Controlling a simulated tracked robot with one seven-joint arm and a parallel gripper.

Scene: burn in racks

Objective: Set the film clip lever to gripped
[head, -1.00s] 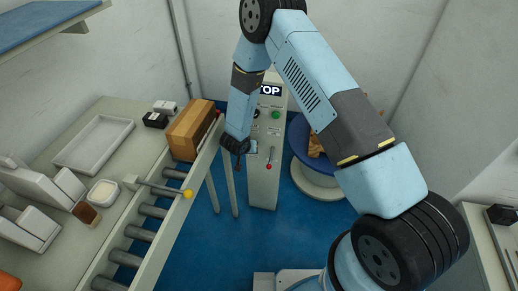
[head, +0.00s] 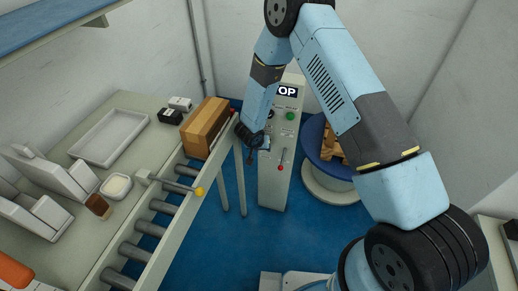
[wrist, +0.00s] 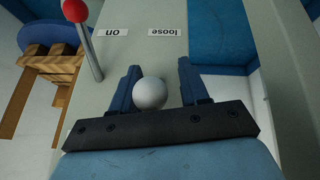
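A pale control post (head: 275,185) stands beyond the conveyor, with my gripper (head: 258,152) at its upper left side. In the wrist view my gripper (wrist: 159,82) is open, with its two dark blue fingers apart. A light grey ball knob (wrist: 150,93) shows between them, closer to the left finger, with a gap on its right. The knob's shaft is hidden.
A roller conveyor (head: 150,228) with a cardboard box (head: 205,127) is left of the post. A yellow-knobbed lever (head: 199,191) sticks out over its rail. A blue turntable (head: 320,150) with a wooden pallet is close on the post's right. The blue floor in front is clear.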

